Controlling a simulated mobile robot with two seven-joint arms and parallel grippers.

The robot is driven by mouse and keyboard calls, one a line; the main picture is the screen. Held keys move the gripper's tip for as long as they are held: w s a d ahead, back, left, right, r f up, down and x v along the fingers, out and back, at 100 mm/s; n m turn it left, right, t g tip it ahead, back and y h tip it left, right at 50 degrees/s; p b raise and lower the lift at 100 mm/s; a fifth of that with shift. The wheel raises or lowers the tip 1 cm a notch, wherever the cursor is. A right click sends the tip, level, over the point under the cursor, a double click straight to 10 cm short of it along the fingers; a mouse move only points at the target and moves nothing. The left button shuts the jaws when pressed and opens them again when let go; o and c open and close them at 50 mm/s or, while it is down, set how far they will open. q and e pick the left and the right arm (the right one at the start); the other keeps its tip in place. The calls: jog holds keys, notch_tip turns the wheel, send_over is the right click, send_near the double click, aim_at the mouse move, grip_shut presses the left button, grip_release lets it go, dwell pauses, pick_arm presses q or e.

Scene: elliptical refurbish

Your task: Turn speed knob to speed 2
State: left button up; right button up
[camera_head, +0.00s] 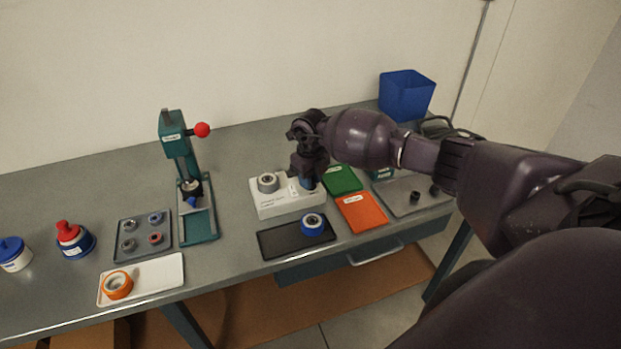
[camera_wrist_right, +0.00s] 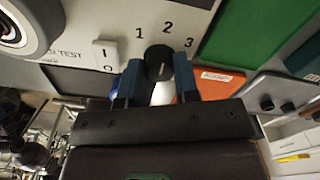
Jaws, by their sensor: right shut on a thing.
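The white test box (camera_head: 285,205) stands on the bench in the head view. In the right wrist view its panel carries the numbers 1, 2 and 3 in an arc around a black speed knob (camera_wrist_right: 158,60). My right gripper (camera_head: 308,181) points down at the right part of the box. In the right wrist view its blue fingers (camera_wrist_right: 158,72) stand on either side of the knob, shut on it. A faint mark shows on the knob; I cannot tell which number it points to. My left gripper is in neither view.
A rocker switch (camera_wrist_right: 105,52) sits left of the knob. A round fixture (camera_head: 267,182) tops the box's left part. A black tray (camera_head: 270,245) lies in front; green (camera_head: 342,180) and orange (camera_head: 361,212) mats lie to the right. A teal press (camera_head: 175,145) stands left.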

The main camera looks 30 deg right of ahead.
jog(key=o, duration=0.9)
notch_tip(320, 180, up, 11)
jog(key=shift+f+b, duration=0.1)
jog(key=shift+b, duration=0.35)
